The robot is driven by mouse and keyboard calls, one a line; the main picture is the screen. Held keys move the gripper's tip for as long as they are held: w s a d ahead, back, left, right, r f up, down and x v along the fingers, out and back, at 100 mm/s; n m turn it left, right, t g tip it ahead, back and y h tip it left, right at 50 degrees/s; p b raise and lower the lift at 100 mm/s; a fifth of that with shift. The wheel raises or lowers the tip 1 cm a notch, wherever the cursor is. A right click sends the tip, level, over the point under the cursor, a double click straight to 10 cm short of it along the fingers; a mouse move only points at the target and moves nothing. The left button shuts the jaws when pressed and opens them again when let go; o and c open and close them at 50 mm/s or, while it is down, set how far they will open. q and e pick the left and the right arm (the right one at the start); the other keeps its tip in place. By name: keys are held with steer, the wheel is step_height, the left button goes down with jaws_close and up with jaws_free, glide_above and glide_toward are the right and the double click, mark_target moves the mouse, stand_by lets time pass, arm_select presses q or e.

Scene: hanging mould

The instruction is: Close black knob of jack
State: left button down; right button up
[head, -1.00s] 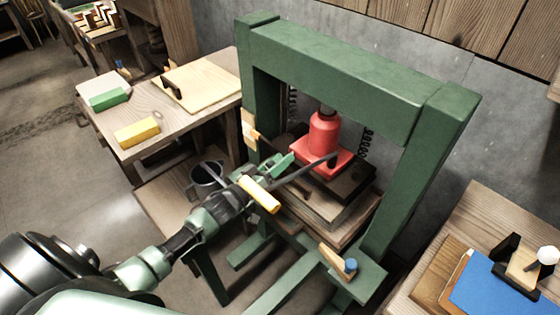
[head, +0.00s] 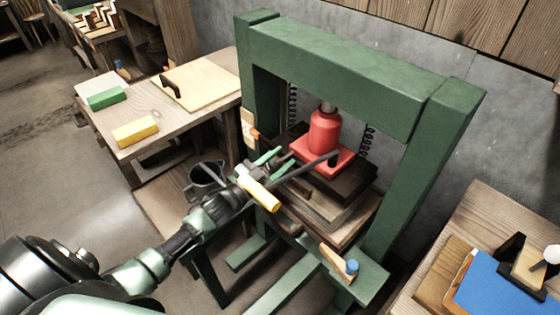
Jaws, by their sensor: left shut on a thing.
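The jack (head: 323,132) is a red bottle on a red base, standing under the crossbeam of a green press frame. My left gripper (head: 277,163) reaches in from the lower left, in front of the jack and left of its base. Its green fingers are shut on a small dark thing, apparently the black knob, which they mostly hide. A long black lever (head: 312,166) slants from the jack's base down past the fingers. My right gripper is out of view.
The green frame (head: 340,75) surrounds the jack, with coil springs on both sides. A table at the left holds a yellow block (head: 135,131), a green block (head: 108,97) and a board (head: 197,83). A dark pot (head: 205,178) stands close behind my wrist. A bench is at the right.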

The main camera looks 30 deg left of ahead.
mark_target(269, 169)
arm_select(q)
steer(key=m+b, duration=0.1)
steer(key=m, duration=0.4)
steer(key=shift+f, duration=0.1)
stand_by(0.4)
steer(key=c, duration=0.9)
jaws_free()
steer(key=shift+s, duration=0.1)
steer(key=shift+s+a, duration=0.1)
steer(key=shift+s, duration=0.3)
steer(key=b+v, duration=0.1)
steer(key=v, duration=0.6)
